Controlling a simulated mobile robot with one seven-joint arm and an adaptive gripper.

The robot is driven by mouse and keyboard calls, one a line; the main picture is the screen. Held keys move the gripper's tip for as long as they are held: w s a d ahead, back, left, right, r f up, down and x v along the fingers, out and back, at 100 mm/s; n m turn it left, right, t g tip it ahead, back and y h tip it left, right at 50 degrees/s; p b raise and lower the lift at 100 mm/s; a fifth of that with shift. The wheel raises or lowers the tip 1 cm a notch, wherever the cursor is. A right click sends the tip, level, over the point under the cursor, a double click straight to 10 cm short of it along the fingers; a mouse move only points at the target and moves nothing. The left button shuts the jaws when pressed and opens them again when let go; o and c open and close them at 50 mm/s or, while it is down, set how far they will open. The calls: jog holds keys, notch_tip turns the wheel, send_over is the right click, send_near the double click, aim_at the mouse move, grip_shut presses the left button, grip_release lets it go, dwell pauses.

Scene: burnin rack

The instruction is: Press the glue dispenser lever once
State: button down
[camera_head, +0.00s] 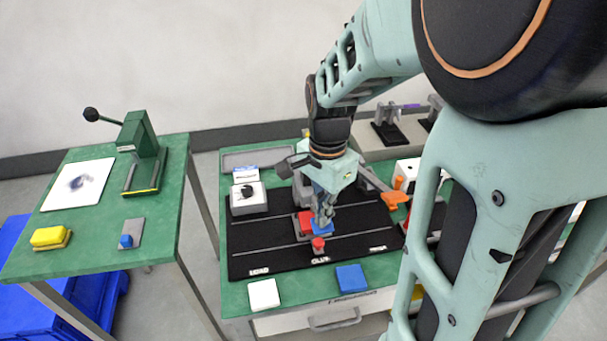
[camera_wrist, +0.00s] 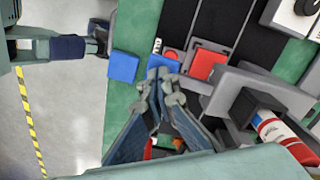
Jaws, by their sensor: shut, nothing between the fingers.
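The glue dispenser (camera_head: 302,190) is a grey stand at the back of the black mat's middle lane, partly hidden behind my gripper. An arm that looks like its lever runs out to the right, ending in an orange handle (camera_head: 392,199). In the wrist view the grey dispenser body (camera_wrist: 265,92) carries a red and white cylinder (camera_wrist: 272,128). My gripper (camera_head: 322,220) is shut and empty, pointing down over the blue piece at the glue station, left of the orange handle. Its fingertips also show in the wrist view (camera_wrist: 167,88). Whether they touch anything is unclear.
A red block (camera_head: 305,222) and a red knob (camera_head: 318,244) stand close to my gripper on the mat (camera_head: 255,240). White and blue squares (camera_head: 352,277) lie at the front. A green press (camera_head: 141,155) stands on the left table. A grey box (camera_head: 248,205) is left on the mat.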

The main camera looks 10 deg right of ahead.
jog(key=shift+f, duration=0.5)
notch_tip(320, 180, up, 11)
jog(key=p, duration=0.8)
jog(key=shift+s+p, duration=0.15)
jog(key=shift+p, duration=0.25)
dwell(0.5)
